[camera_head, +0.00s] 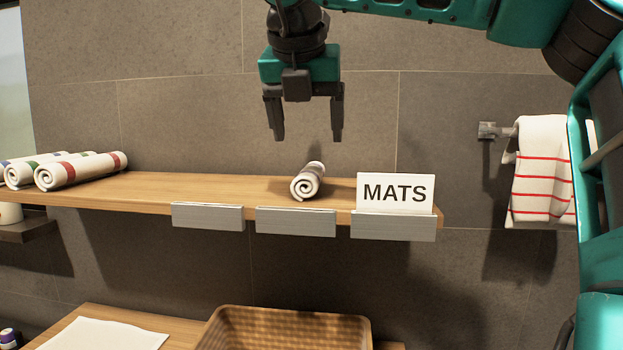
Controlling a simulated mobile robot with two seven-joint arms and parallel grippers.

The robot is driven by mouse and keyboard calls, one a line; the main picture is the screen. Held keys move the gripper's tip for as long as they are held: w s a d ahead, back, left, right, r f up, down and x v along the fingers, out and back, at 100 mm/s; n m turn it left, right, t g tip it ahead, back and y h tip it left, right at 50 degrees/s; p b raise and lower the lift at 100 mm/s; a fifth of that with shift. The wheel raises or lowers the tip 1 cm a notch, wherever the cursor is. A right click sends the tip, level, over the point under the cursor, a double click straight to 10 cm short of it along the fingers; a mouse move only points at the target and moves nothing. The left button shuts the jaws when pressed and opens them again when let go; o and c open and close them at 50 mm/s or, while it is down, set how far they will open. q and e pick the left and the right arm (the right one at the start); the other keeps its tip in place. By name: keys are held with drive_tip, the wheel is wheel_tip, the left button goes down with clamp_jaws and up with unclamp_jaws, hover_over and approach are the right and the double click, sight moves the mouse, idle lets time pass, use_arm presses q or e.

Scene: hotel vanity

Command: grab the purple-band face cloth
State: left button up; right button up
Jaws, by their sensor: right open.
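A small rolled white cloth (306,183) lies alone on the wooden shelf, its spiral end toward me. A band near its far end is too small and dark for me to tell its colour. My right gripper (307,137) points down with its fingers apart and empty. In the picture it is just above this roll, with a visible gap. At the shelf's left end lie several rolled cloths. The front one has a red band (82,170), one behind has a green band (35,169), and part of another with a bluish or purple band (8,160) shows at the picture's edge. My left gripper is not in view.
The shelf (215,187) is bare between the rolls. Grey label holders (295,221) line its front edge, with a MATS card (396,193) at right. A red-striped towel (541,170) hangs at right. A wicker basket (290,318) stands below.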

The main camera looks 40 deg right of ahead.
sight(310, 166)
drive_tip(key=x, duration=0.9)
drive_tip(key=shift+w+a+p, duration=0.1)
drive_tip(key=shift+a+p, duration=0.05)
drive_tip(key=shift+p, duration=0.15)
drive_tip(key=shift+r, duration=0.1)
drive_tip(key=shift+c, duration=0.4)
drive_tip(key=c, duration=1.1)
